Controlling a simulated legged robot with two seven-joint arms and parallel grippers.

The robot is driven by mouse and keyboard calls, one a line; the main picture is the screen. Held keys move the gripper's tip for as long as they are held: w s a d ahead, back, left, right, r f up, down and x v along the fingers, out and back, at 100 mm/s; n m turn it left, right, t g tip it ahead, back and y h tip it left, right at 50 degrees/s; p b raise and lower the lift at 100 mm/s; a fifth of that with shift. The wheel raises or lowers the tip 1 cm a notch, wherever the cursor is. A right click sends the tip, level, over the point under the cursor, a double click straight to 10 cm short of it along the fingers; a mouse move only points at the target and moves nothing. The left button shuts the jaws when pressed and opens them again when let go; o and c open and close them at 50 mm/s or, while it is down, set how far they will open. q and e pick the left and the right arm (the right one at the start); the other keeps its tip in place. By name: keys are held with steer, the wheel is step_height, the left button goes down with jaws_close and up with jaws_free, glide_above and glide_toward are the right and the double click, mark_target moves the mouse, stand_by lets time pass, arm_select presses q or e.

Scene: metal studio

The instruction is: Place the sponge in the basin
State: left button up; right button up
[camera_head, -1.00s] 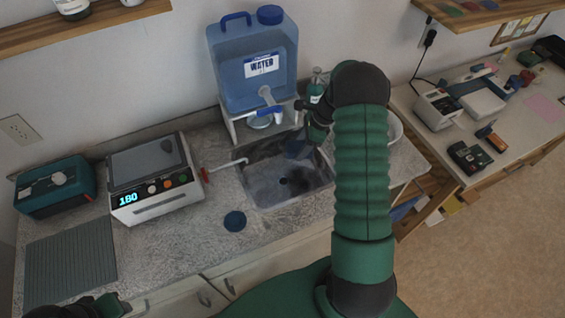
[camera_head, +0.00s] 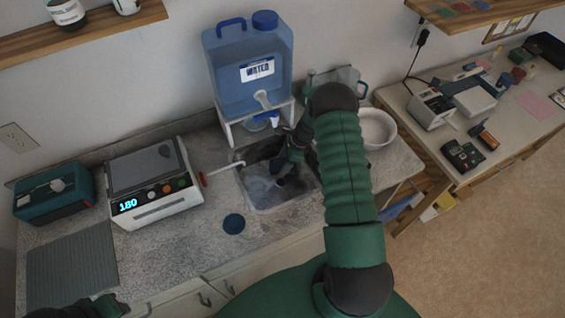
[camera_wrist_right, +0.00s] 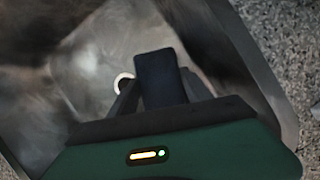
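The metal basin (camera_head: 262,196) is sunk into the speckled counter below the water jug. My right gripper (camera_head: 285,170) is down inside the basin. In the right wrist view a dark blue-black block, which I take to be the sponge (camera_wrist_right: 160,78), stands between the fingers of my right gripper (camera_wrist_right: 158,92), and they look closed on it. The basin's metal walls (camera_wrist_right: 85,60) surround it in that view. Whether the sponge touches the basin floor is unclear. My left gripper (camera_head: 100,306) shows only partly at the bottom left edge; its fingers are not clear.
A blue water jug (camera_head: 250,70) stands on a white stand behind the basin. A white bowl (camera_head: 378,128) sits right of it. A device reading 180 (camera_head: 150,185) stands left. A round dark blue disc (camera_head: 234,223) lies on the counter in front.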

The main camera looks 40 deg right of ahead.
steer(key=shift+o, duration=0.2)
steer(key=shift+s+d, duration=0.1)
steer(key=shift+s, duration=0.05)
steer(key=shift+r, duration=0.2)
steer(key=b+v, duration=0.1)
steer(key=v, duration=1)
steer(key=shift+r, duration=0.3)
steer(key=shift+s, duration=0.1)
